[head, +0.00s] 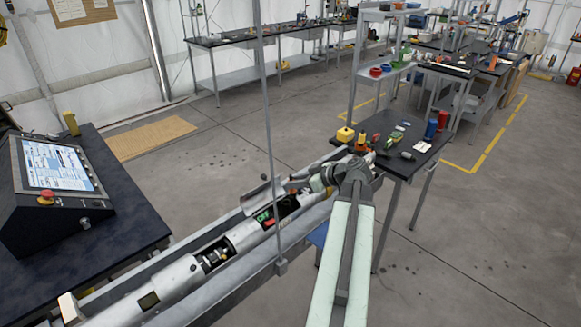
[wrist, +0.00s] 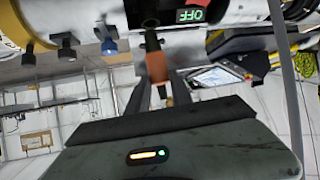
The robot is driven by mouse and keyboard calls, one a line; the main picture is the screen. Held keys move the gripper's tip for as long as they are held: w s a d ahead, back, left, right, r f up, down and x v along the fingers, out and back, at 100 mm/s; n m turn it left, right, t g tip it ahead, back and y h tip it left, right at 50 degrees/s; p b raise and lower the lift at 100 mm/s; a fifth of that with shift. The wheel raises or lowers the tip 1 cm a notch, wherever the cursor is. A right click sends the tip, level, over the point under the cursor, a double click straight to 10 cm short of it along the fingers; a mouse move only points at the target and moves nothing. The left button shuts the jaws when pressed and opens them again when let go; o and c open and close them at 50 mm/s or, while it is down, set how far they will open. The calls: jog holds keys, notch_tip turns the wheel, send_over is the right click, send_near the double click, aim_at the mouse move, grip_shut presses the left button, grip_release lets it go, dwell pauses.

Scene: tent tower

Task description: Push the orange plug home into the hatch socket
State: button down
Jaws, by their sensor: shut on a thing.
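The orange plug (wrist: 157,68) stands between my gripper's fingers (wrist: 158,92) in the wrist view, its dark end pointing up toward the white tube. That end reaches the tube's edge near a dark opening; whether it sits in the socket I cannot tell. A green OFF display (wrist: 190,15) glows just right of it, and also shows in the head view (head: 264,215). In the head view my gripper (head: 298,185) is beside the open part of the long white tube (head: 180,279), and the plug is not clearly visible. The hatch socket itself is hidden.
The tube lies in a long grey trough. A black table (head: 412,152) with tools and cans stands at the right end. A control panel (head: 58,165) sits on a dark bench at left. A thin grey post (head: 265,100) rises in front of the trough.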

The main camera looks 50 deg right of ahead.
aim_at(290, 190)
jog(key=shift+t, duration=0.9)
jog(key=r, duration=0.1)
jog(key=w+r, duration=0.2)
jog(key=shift+w+a+r, duration=0.25)
jog(key=shift+r, duration=0.1)
notch_tip(290, 190, down, 6)
jog(key=b, duration=0.5)
jog(key=shift+b, duration=0.3)
jog(key=shift+s+f+b, duration=0.1)
jog(key=shift+f+b, duration=1.25)
jog(key=shift+b, duration=0.05)
jog(key=c, duration=1.1)
grip_release()
jog(key=shift+o, duration=0.2)
